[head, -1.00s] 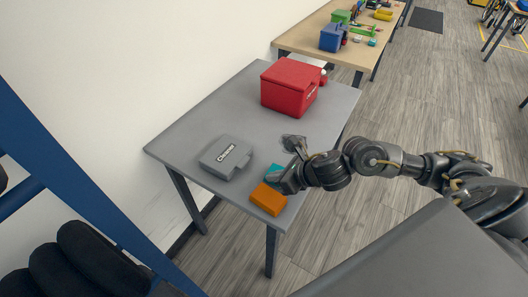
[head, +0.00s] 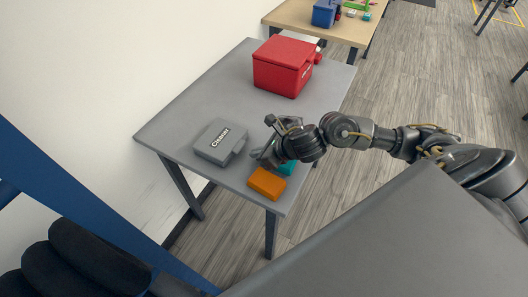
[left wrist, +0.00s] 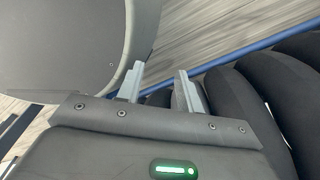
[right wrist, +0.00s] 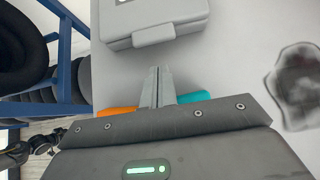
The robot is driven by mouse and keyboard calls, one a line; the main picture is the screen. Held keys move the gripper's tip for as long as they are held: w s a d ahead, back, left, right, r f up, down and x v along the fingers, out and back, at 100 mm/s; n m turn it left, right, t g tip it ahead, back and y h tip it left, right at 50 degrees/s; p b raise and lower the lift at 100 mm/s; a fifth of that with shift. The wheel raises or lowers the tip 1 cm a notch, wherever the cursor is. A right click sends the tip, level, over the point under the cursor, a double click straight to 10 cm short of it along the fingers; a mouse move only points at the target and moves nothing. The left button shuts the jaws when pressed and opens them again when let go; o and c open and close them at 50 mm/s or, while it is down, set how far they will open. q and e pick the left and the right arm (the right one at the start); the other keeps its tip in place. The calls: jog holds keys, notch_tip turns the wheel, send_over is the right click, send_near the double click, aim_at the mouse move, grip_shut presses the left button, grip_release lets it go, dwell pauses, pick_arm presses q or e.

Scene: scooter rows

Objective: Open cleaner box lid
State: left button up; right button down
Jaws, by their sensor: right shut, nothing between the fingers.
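The cleaner box (head: 214,147) is a small grey case labelled "Cleaner" lying on the grey table, and its lid looks closed. In the right wrist view the box (right wrist: 140,18) is at the top, with a latch-like tab (right wrist: 153,36) on its near side. My right gripper (head: 256,155) is shut and empty, close to the box's right side. In the right wrist view its fingertips (right wrist: 159,70) point at the tab, with a small gap in the picture; contact cannot be told. My left gripper (left wrist: 160,80) is open and empty, away from the table.
An orange block (head: 266,183) and a teal block (head: 288,167), partly hidden by my right gripper, lie near the table's front edge. A red box (head: 281,72) stands at the back of the grey table (head: 200,98). A wooden table (head: 345,30) is beyond.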

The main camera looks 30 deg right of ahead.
aim_at(246, 156)
jog(key=shift+w+a+f, duration=0.15)
jog(key=shift+w+a, duration=0.2)
jog(key=shift+w, duration=0.25)
jog(key=shift+w+a+f, duration=0.1)
jog(key=shift+w+a, duration=0.2)
jog(key=shift+w, duration=0.25)
pick_arm(q)
jog(key=shift+s+f, duration=0.2)
jog(key=shift+s, duration=0.35)
pick_arm(e)
jog(key=shift+w+a, duration=0.35)
jog(key=shift+w, duration=0.2)
jog(key=shift+w+a, duration=0.1)
jog(key=shift+w, duration=0.05)
jog(key=shift+r, duration=0.1)
